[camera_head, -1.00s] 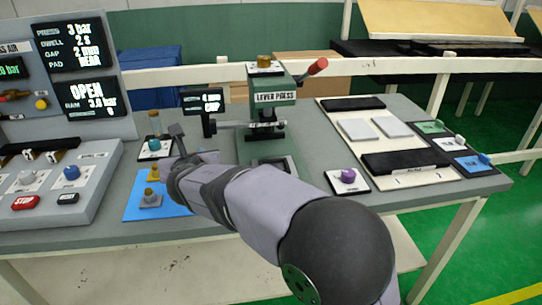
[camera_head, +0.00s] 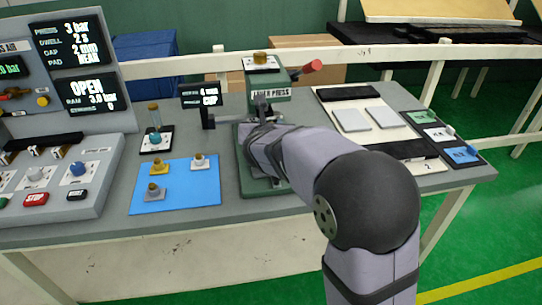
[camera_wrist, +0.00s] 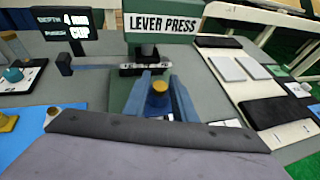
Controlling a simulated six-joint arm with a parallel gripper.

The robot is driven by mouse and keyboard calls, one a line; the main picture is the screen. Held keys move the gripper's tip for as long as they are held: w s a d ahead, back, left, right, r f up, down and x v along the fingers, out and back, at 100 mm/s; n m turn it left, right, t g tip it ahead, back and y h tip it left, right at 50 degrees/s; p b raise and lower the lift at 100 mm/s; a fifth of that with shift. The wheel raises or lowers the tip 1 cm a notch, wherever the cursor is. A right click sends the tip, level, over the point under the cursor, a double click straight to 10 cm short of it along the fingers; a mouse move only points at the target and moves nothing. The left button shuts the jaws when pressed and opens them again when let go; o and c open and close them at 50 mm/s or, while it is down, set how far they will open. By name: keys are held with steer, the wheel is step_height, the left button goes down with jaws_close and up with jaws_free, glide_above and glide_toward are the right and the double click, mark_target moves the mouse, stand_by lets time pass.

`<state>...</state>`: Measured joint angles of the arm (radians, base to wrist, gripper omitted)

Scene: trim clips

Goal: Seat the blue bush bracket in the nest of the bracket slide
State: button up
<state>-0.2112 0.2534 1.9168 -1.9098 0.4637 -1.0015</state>
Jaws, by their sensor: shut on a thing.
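My gripper (camera_wrist: 160,95) is shut on the blue bush bracket (camera_wrist: 158,113), with its brass-coloured bush upright between the two blue-grey fingers. They are in front of the lever press (camera_wrist: 165,25), below its ram in the wrist view. In the head view my gripper (camera_head: 262,108) is at the press (camera_head: 268,93), and my arm hides the bracket. The press's green base (camera_head: 250,187) shows beside my arm. The bracket slide and its nest are mostly hidden by my gripper and arm; I cannot tell the bracket's height above them.
A blue mat (camera_head: 190,200) left of the press holds yellow (camera_head: 160,170), white (camera_head: 198,163) and grey (camera_head: 155,195) brackets. A small display (camera_head: 201,97) stands close to the press's left. A white board with grey plates (camera_head: 380,116) lies to the right. A control panel (camera_head: 75,175) is far left.

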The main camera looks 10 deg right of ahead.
steer(key=shift+f+b, duration=0.85)
steer(key=shift+f, duration=3.6)
steer(key=shift+f, duration=0.15)
steer(key=o, duration=1.1)
steer(key=shift+r, duration=0.25)
steer(key=v, duration=1.2)
